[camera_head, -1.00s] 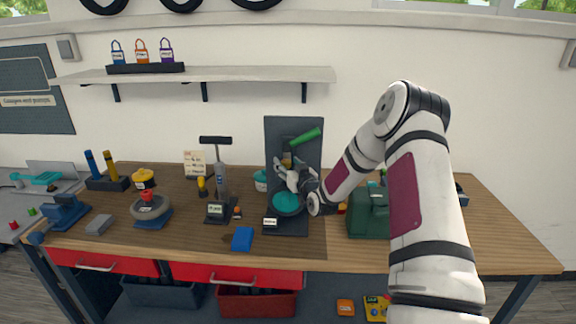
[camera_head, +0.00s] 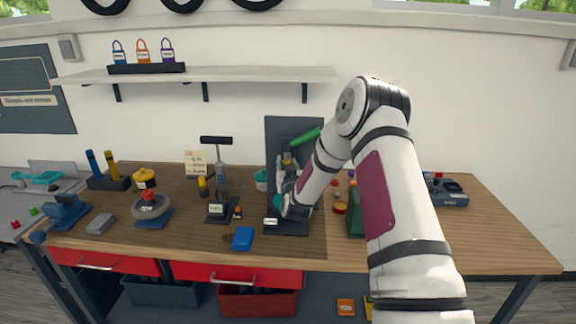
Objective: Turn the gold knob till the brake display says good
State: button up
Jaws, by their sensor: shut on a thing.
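The brake stand (camera_head: 275,130) is a dark upright panel on a dark base, with a green lever (camera_head: 306,136) near its top. A small pale display (camera_head: 271,222) sits at the front of the base; its text is too small to read. My gripper (camera_head: 287,166) is in front of the panel, just below the lever, shut on the gold knob. The knob is almost wholly hidden by the gripper and my arm. A teal round part (camera_head: 278,201) of the stand shows low down, partly covered by my arm.
A hand pump (camera_head: 218,180) stands left of the brake stand, with a blue block (camera_head: 242,239) in front. A green box (camera_head: 356,212) is partly behind my arm. A shelf (camera_head: 225,74) runs above. A grey device (camera_head: 447,194) sits at right.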

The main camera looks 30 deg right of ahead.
jog(key=shift+w+a+m+g+h+b, duration=0.1)
jog(key=shift+m+g+h+b, duration=0.15)
jog(key=shift+m+g+h, duration=0.55)
jog(key=shift+w+a+m+g+h+b, duration=0.1)
jog(key=shift+m+g+h+b, duration=0.2)
jog(key=shift+m+h, duration=0.5)
jog(key=shift+h, duration=0.4)
jog(key=o, duration=1.1)
jog(key=shift+o, duration=0.2)
jog(key=shift+s, duration=0.1)
jog(key=v, duration=1.2)
jog(key=shift+r, duration=0.1)
